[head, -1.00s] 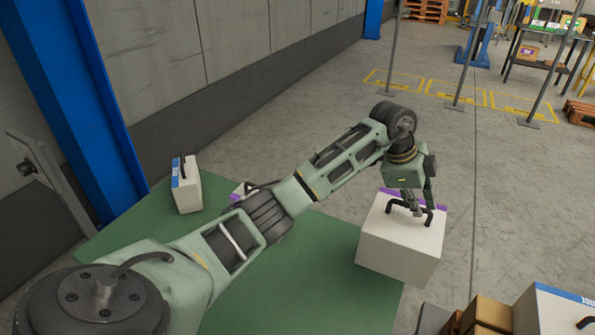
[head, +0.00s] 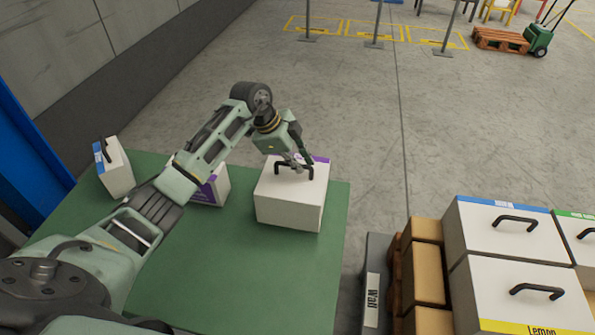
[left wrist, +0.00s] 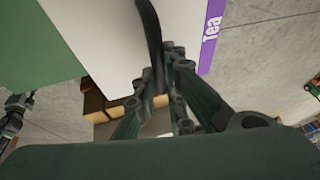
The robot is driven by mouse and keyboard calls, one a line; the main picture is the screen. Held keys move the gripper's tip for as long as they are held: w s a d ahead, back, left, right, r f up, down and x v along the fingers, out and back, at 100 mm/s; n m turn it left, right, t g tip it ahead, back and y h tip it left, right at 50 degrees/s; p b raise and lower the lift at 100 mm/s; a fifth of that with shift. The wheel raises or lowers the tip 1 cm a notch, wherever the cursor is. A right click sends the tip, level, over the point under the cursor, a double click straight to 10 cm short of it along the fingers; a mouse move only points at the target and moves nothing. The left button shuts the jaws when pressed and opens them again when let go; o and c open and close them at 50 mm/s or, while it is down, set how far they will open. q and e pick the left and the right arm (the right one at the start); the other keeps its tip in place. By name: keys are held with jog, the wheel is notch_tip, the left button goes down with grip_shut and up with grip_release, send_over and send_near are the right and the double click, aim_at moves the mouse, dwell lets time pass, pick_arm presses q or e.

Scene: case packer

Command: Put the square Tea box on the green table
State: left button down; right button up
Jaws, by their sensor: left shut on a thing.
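The square Tea box (head: 288,208) is white with a purple stripe and a black top handle. In the head view it is upright over the right part of the green table (head: 250,285). I cannot tell whether its base touches the top. My left gripper (head: 299,166) is shut on the box's handle. The left wrist view shows the purple "Tea" label of the box (left wrist: 210,35) above the fingers (left wrist: 165,80). A dark arm-like part (left wrist: 14,112) at that view's left edge may be my right gripper; its jaws are unclear.
A purple-marked white box (head: 217,188) stands on the table, partly behind my left arm. A blue-marked box (head: 117,172) stands at the table's far left. Brown boxes (head: 423,270) and white handled boxes (head: 505,232) are stacked at the right. The table's front middle is clear.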

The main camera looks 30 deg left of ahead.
aim_at(301, 176)
pick_arm(q)
jog(key=shift+w+f, duration=0.1)
jog(key=shift+f, duration=1.7)
jog(key=c, duration=2.2)
grip_release()
jog(key=shift+f, duration=0.15)
jog(key=o, duration=0.4)
jog(key=v, duration=1.2)
jog(key=shift+d, duration=0.1)
